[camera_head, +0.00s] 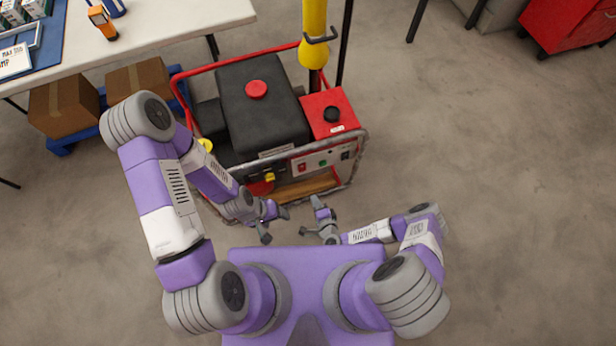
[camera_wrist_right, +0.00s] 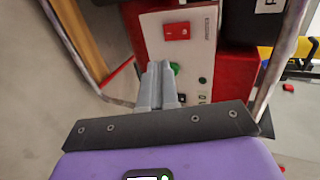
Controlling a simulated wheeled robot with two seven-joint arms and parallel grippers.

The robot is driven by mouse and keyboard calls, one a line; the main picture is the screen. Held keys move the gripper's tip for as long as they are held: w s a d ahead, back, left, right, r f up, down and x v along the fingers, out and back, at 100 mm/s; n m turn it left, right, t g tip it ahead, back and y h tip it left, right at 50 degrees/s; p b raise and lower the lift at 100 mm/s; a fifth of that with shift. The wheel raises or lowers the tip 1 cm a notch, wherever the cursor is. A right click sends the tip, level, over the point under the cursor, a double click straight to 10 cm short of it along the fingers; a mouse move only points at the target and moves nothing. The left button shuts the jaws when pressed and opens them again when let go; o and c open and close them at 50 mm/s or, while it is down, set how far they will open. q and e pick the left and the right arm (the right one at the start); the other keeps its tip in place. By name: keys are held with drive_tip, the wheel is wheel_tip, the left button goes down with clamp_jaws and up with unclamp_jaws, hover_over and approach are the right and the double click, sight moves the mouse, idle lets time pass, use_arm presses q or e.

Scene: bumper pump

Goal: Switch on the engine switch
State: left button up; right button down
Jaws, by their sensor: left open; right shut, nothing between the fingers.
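The engine switch is a red rocker (camera_wrist_right: 177,31) on the pale control panel (camera_wrist_right: 199,53) of the red-framed pump machine. It also shows small in the head view (camera_head: 302,167). Whether it is on or off cannot be told. My right gripper (camera_wrist_right: 160,66) is shut and empty in front of the panel. In the wrist view its tips lie below the switch and partly cover a green round part (camera_wrist_right: 175,69); contact cannot be told. In the head view my right gripper (camera_head: 316,203) is just below the machine. My left gripper (camera_head: 275,226) is open and empty left of it.
The machine's tubular frame (camera_head: 356,160) runs around the panel. A black engine block with a red cap (camera_head: 256,89) and a red box (camera_head: 331,113) are behind it. A table (camera_head: 160,25) stands at upper left, with cardboard boxes (camera_head: 62,106) below.

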drive_tip(key=b, duration=0.5)
approach(302, 168)
drive_tip(key=w+a+f, duration=0.1)
drive_tip(key=w+f, duration=0.3)
drive_tip(key=f, duration=0.1)
drive_tip(key=shift+x, duration=0.75)
drive_tip(key=shift+a+r, duration=0.1)
drive_tip(key=shift+a, duration=0.05)
